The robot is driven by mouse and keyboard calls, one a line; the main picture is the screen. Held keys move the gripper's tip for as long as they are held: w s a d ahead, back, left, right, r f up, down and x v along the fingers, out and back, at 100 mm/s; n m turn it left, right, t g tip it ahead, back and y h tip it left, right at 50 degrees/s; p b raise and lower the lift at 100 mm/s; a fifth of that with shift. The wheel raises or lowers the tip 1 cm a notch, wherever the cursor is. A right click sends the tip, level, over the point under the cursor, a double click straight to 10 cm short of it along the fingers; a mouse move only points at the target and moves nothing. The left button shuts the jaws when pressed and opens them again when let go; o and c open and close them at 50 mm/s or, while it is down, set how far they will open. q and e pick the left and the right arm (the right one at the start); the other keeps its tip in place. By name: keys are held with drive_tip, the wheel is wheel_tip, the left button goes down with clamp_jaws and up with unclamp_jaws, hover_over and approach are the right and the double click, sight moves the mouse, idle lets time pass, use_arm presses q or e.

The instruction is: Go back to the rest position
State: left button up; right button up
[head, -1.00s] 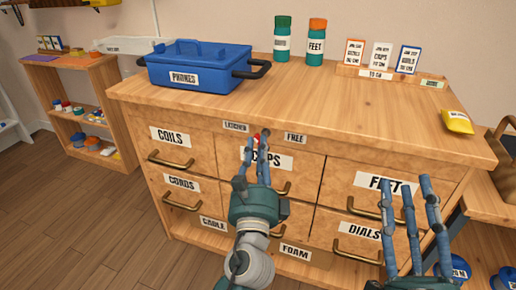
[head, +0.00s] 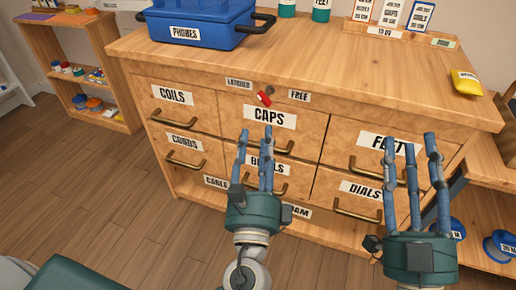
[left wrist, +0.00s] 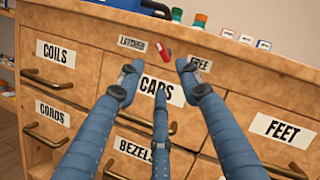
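My left gripper (head: 256,150) is in front of the drawer cabinet, over the middle column of drawers, with its fingers up and apart and nothing between them. In the left wrist view its fingers (left wrist: 158,80) are spread before the CAPS drawer (left wrist: 150,84). My right gripper (head: 412,150) is at the right, in front of the FEET and DIALS drawers, its fingers spaced apart and empty. A red latch knob (head: 264,98) sits between the LATCHED label (head: 239,83) and the FREE label (head: 299,96), above the CAPS drawer (head: 269,117). The drawers in view look shut.
A blue PHONES box (head: 186,33) stands on the cabinet top (head: 330,60). A yellow packet (head: 466,82) lies near the top's right edge. A small shelf (head: 120,65) stands at the left and blue spools (head: 499,246) at the right. The floor in front is clear.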

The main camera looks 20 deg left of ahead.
use_arm(q)
drive_tip(key=shift+v, duration=0.9)
